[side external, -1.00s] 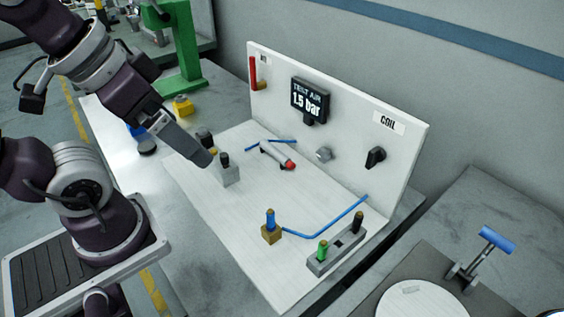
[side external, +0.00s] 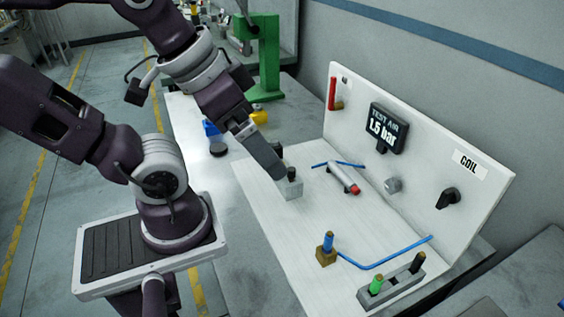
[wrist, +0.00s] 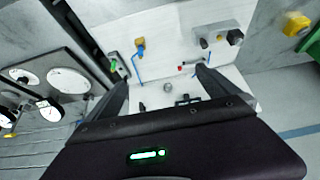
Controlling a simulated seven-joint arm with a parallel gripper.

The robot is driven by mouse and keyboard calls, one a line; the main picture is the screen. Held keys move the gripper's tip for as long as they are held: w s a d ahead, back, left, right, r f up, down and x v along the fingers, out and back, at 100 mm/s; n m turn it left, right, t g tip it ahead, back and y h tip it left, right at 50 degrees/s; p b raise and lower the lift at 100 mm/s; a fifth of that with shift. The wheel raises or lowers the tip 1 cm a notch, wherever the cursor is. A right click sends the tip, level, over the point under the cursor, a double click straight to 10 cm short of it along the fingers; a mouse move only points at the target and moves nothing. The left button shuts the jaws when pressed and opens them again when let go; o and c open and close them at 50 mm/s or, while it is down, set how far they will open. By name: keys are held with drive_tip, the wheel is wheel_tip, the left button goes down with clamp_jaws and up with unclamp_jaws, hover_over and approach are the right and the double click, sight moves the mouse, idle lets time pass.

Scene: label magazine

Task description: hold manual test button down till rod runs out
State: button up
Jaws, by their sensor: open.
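A grey valve block (side external: 291,191) with black knobs on top stands on the white board (side external: 258,208); it also shows in the wrist view (wrist: 221,39). I cannot tell which knob is the manual test button. A grey cylinder (side external: 341,174) with a red tip (side external: 355,190) lies to the block's right; no length of bare rod is clear. My gripper (side external: 279,175) points down beside the block's left side in the side view, overlapping it; contact cannot be told. In the wrist view its two fingers (wrist: 160,88) are spread, with nothing held between them.
The upright panel carries a display (side external: 386,128) reading 1.5 bar, a black knob (side external: 447,198) and a COIL label (side external: 470,164). A blue tube (side external: 385,263) runs from a brass fitting (side external: 326,250) near a terminal strip (side external: 392,291). A green stand (side external: 265,70) rises behind.

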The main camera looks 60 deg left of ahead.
clamp_jaws()
idle(1.5)
